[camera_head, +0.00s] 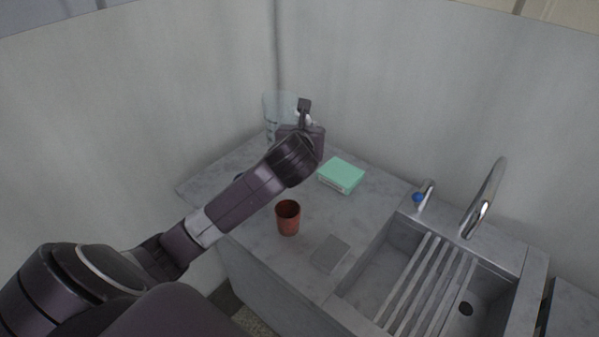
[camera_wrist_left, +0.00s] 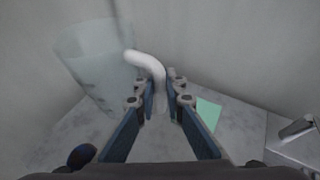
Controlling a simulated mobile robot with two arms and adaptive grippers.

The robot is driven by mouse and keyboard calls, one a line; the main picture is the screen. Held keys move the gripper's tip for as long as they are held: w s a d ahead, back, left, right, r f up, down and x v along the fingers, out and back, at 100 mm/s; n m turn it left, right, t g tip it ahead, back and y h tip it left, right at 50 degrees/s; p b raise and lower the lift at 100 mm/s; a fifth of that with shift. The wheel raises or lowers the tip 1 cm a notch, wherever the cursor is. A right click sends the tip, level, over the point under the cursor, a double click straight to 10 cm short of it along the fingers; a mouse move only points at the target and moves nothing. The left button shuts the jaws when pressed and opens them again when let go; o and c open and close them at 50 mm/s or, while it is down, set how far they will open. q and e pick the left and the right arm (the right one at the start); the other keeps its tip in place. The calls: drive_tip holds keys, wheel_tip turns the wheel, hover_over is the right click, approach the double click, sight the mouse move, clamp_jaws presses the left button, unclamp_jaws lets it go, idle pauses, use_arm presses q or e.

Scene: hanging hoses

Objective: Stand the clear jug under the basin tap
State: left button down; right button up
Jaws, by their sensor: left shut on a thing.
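The clear jug (camera_head: 271,115) is at the back left corner of the counter, partly behind my left arm. It also shows in the left wrist view (camera_wrist_left: 90,62), with its pale curved handle (camera_wrist_left: 149,65) between my fingers. My left gripper (camera_head: 304,113) is shut on that handle, and its fingers show in the wrist view (camera_wrist_left: 161,100). The jug looks about upright; whether its base touches the counter is unclear. The curved chrome basin tap (camera_head: 486,197) stands behind the basin (camera_head: 375,278) at the right. My right gripper is not in view.
A mint-green box (camera_head: 342,174) lies right of the gripper. A terracotta cup (camera_head: 288,219) and a flat grey square (camera_head: 330,254) are nearer the front. A slatted rack (camera_head: 428,280) spans part of the basin. A small blue-marked spout (camera_head: 421,196) stands left of the tap. Walls close the back.

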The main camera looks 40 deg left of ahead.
use_arm(q)
wheel_tip(320, 180, down, 15)
drive_tip(key=shift+f, duration=0.1)
idle(0.3)
drive_tip(key=shift+f, duration=0.1)
drive_tip(key=c, duration=2)
unclamp_jaws()
